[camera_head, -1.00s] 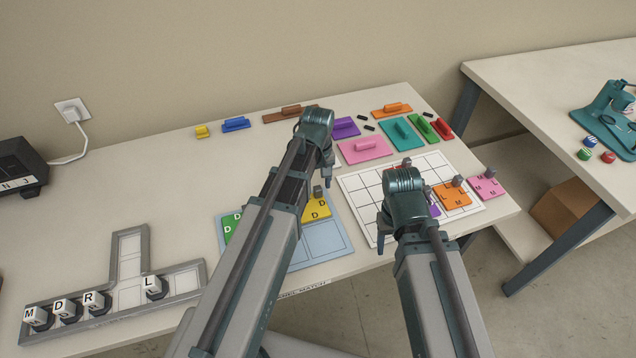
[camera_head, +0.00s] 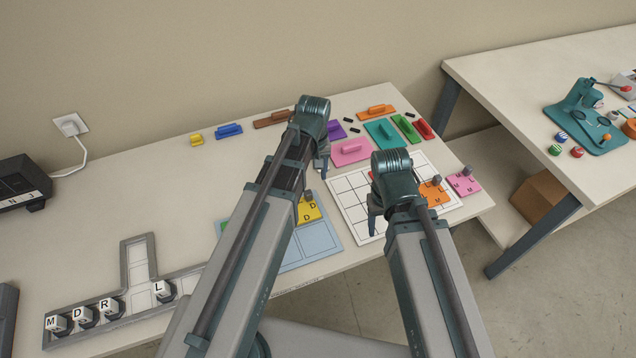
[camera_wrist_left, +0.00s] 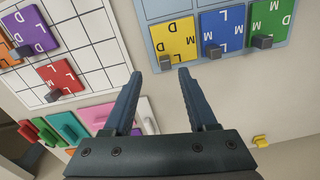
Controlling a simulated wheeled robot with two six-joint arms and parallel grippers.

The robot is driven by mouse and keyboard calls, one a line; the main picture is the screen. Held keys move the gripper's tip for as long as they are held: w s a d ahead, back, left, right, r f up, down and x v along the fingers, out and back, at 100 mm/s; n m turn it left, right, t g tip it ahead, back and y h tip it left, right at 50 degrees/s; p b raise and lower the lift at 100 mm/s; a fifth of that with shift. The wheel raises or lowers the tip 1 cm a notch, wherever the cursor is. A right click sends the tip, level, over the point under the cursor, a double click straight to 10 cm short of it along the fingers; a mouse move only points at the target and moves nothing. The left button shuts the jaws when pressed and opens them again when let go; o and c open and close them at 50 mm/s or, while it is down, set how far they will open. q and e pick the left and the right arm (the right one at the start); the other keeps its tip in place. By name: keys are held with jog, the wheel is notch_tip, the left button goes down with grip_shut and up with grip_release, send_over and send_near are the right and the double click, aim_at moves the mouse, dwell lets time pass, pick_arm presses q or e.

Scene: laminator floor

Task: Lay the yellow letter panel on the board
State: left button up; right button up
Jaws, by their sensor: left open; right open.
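The yellow letter panel (camera_head: 310,212), with a dark grey knob, lies on the light-blue tray (camera_head: 322,246), partly behind my left arm. In the left wrist view, the yellow panel (camera_wrist_left: 173,38) lies beside a blue and a green panel on the tray (camera_wrist_left: 155,10). The white gridded board (camera_head: 352,208) is right of the tray and bears several coloured letter panels. My left gripper (camera_head: 322,165) is open and empty; in its wrist view its fingertips (camera_wrist_left: 161,73) are near the yellow panel's knob, apart from it. My right gripper (camera_head: 375,215) is open over the board's left part.
Coloured handled blocks, such as a pink one (camera_head: 351,152) and a teal one (camera_head: 385,133), lie behind the board. A grey frame with letter cubes (camera_head: 130,290) is at the front left. A second table (camera_head: 490,75) stands to the right, across a gap.

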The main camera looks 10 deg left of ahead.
pick_arm(q)
jog(key=s+d+m+y, duration=0.1)
jog(key=s+d+m, duration=0.7)
jog(key=s, duration=0.4)
jog(key=shift+s+d+m, duration=0.2)
jog(key=shift+s+m, duration=0.1)
jog(key=shift+m, duration=0.2)
jog(key=shift+r, duration=0.1)
jog(key=shift+c, duration=0.6)
jog(key=shift+w, duration=0.1)
